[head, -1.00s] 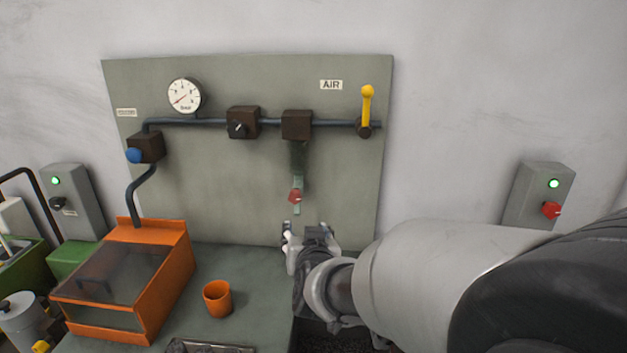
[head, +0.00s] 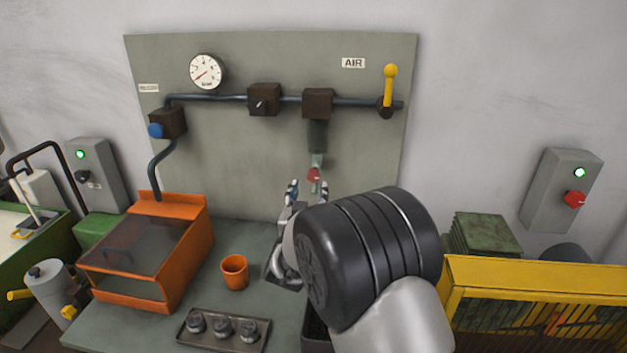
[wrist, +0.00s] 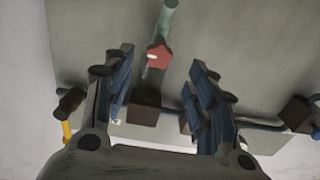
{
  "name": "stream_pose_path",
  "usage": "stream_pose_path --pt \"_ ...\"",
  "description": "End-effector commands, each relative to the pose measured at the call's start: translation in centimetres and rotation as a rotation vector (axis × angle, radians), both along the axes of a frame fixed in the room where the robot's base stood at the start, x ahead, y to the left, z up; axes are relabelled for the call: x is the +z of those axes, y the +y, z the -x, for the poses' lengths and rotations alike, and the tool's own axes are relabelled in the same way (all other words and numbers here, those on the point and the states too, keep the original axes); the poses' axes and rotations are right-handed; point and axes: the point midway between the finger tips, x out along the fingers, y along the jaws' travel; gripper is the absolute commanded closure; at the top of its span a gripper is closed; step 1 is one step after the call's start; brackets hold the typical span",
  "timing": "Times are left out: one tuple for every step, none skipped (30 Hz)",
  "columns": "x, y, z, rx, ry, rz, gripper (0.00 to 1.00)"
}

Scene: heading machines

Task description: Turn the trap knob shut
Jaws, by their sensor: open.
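The red trap knob (head: 313,174) sits near the bottom of the greenish trap (head: 318,135), which hangs from a dark block (head: 318,103) on the air line. My gripper (head: 307,188) is just below and in front of the knob, with its fingers pointing up. In the wrist view the red knob (wrist: 157,55) shows between the two open, blue-padded fingers, beyond or near their tips. I cannot tell whether either finger touches it. The wrist picture is upside down, with the trap's lower end at the top.
The panel also carries a gauge (head: 207,71), a yellow lever (head: 389,85) and a blue knob (head: 156,130). Below stand an orange box (head: 150,250), an orange cup (head: 235,272) and a tray (head: 190,338) of dark parts. A yellow guard (head: 545,277) stands at right.

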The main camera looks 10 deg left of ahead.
Motion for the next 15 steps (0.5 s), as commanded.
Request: stream_pose_path --pt "-0.2 -0.1 -1.2 -0.002 -0.002 -0.002 0.48" --pt "-0.2 -0.2 -1.9 -0.003 -0.002 -0.002 0.48" --pt "-0.2 -0.2 -2.8 -0.003 -0.002 -0.002 0.48" --pt "-0.1 -0.3 -3.4 -0.003 -0.003 -0.002 0.48" --pt "-0.2 -0.2 -4.0 -0.002 -0.001 -0.002 0.48" --pt "-0.1 -0.2 -4.8 -0.002 -0.002 -0.002 0.48" --pt "-0.2 -0.3 -5.3 -0.002 -0.001 -0.001 0.48" --pt "-0.2 -0.3 -5.8 -0.002 -0.001 -0.001 0.48" --pt "-0.1 -0.3 -6.4 -0.002 -0.002 -0.002 0.48" --pt "-0.1 -0.3 -6.8 -0.001 -0.001 -0.001 0.48" --pt "-0.1 -0.3 -7.2 -0.001 -0.001 -0.001 0.48" --pt "-0.1 -0.3 -7.6 -0.001 -0.001 0.000 0.48" --pt "-0.1 -0.3 -7.8 0.000 0.000 -0.001 0.48" --pt "-0.1 -0.3 -8.1 0.000 0.000 -0.001 0.48" --pt "0.0 -0.3 -8.3 0.000 -0.001 -0.001 0.48"
